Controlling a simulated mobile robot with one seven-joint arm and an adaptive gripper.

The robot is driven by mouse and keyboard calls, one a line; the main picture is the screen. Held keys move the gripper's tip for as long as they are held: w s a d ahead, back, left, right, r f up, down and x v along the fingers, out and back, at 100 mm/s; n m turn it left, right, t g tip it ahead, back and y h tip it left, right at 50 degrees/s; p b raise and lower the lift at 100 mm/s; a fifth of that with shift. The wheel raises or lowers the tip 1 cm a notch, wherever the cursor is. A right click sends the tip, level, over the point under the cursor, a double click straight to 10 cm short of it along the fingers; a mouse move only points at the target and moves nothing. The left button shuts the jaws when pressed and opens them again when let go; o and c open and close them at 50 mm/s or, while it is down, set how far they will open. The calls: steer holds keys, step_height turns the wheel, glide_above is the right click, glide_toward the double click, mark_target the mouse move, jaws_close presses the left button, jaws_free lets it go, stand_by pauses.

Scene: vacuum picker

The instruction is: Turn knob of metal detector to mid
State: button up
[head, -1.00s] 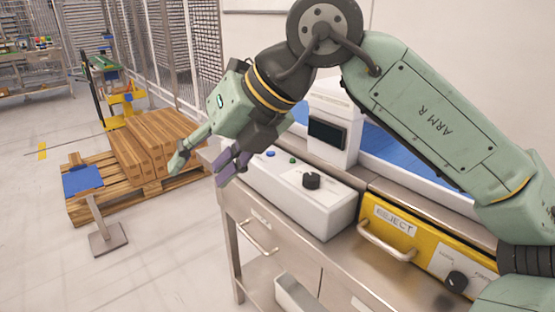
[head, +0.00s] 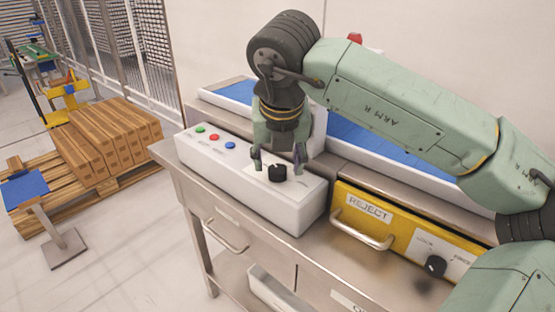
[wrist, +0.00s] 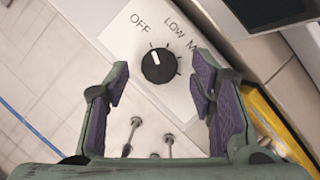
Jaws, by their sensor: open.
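The metal detector's white control box (head: 240,190) sits on the steel bench and carries a black round knob (head: 278,174). In the wrist view the knob (wrist: 158,66) has a white pointer line aimed up and slightly left, nearer OFF than LOW. A label starting with M lies to the right of LOW and is cut off by a finger. My gripper (head: 278,160) points down over the box, its fingers to either side of the knob. It also shows open and empty in the wrist view (wrist: 160,88), the knob apart from both fingers.
Green, red and blue buttons (head: 215,138) sit on the box's left part. A yellow REJECT drawer (head: 345,200) with a handle and its own black knob (head: 436,266) is at right. A blue conveyor (head: 365,146) runs behind. A pallet of boxes (head: 110,135) stands at left.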

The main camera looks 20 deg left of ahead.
steer(key=shift+x, duration=0.85)
steer(key=shift+c, duration=0.3)
steer(key=c, duration=1.1)
